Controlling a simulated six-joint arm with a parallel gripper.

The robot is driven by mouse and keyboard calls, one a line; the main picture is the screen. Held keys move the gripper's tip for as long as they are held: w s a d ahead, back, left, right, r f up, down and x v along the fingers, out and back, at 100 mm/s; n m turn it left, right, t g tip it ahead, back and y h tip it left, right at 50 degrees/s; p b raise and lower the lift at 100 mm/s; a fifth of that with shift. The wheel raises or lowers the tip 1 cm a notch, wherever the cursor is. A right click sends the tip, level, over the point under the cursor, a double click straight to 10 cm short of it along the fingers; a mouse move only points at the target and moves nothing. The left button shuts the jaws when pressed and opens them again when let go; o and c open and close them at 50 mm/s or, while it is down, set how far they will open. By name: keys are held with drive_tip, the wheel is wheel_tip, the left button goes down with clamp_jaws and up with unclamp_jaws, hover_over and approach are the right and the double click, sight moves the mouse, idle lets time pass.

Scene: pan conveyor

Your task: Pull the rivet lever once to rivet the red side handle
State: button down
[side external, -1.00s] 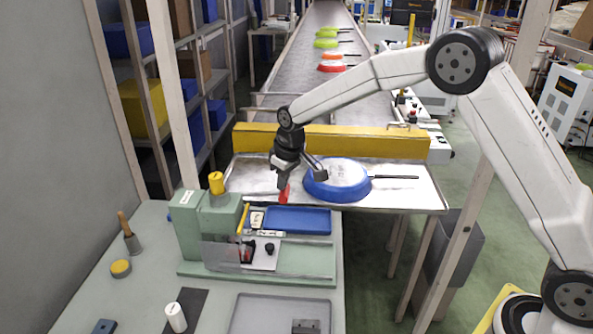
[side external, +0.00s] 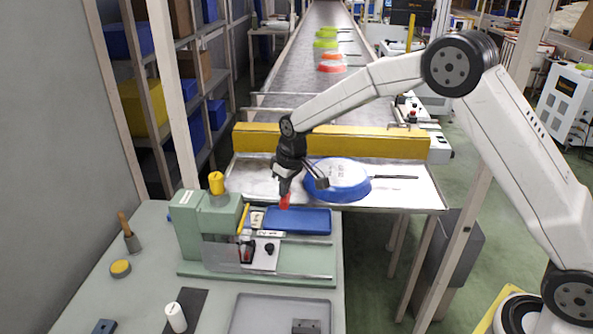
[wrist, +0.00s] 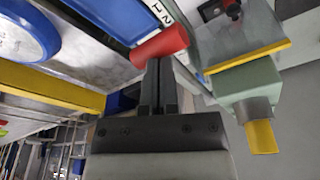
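The green rivet press (side external: 190,232) stands on the bench, with a yellow knob (side external: 216,183) on top. A red and black part (side external: 246,251) sits low in the press; it is too small to make out fully. My gripper (side external: 285,192) is right of the press head and above the bench. Its fingers (wrist: 158,85) are close together in the wrist view, with a red cylindrical grip (wrist: 160,45) at their tips. This grip also shows in the side view (side external: 285,201) and looks like the lever's grip; its shaft is not clearly visible.
A blue tray (side external: 312,221) lies just below and right of my gripper. A blue pan (side external: 325,194) rests on the metal table to the right. A yellow-edged plate (wrist: 240,62) is close right of the red grip. A yellow barrier (side external: 350,143) stands behind.

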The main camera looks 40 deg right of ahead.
drive_tip(key=shift+s+f, duration=0.1)
drive_tip(key=shift+f, duration=0.55)
drive_tip(key=shift+r, duration=0.15)
drive_tip(key=w+v, duration=0.2)
drive_tip(key=v, duration=0.7)
drive_tip(key=shift+a+r, duration=0.2)
drive_tip(key=shift+r, duration=0.35)
idle(0.3)
drive_tip(key=w+v, duration=0.2)
drive_tip(key=v, duration=0.7)
drive_tip(key=shift+s+r, duration=0.5)
drive_tip(key=shift+r, duration=0.1)
drive_tip(key=shift+d, duration=0.15)
